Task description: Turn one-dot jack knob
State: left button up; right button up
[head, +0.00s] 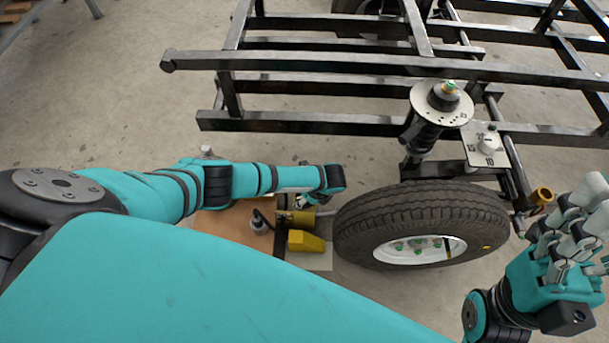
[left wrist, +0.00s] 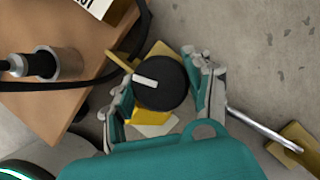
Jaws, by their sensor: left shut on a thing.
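A black round knob (left wrist: 170,92) with one short white mark shows in the left wrist view. My left gripper (left wrist: 168,90) is shut on it, with grey fingers on both sides. Yellow jack parts (left wrist: 122,118) show just below the knob. In the head view the yellow jack (head: 305,240) sits on the floor left of the wheel. My left gripper (head: 312,198) is just above it there; the knob is hidden in that view. My right gripper (head: 577,222), a grey-fingered hand, is at the right edge, with fingers spread and empty.
A tyre (head: 370,222) with a white rim stands close right of the jack. Above it are a dark steel frame (head: 310,122), a spring unit (head: 425,125) and a marked plate (head: 481,155). A wooden surface (left wrist: 35,102) carries a black-and-silver tool (left wrist: 42,65) and cable.

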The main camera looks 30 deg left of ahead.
pick_arm(q)
jog(key=shift+d, duration=0.15)
jog(key=o, duration=1.2)
jog(key=v, duration=1.2)
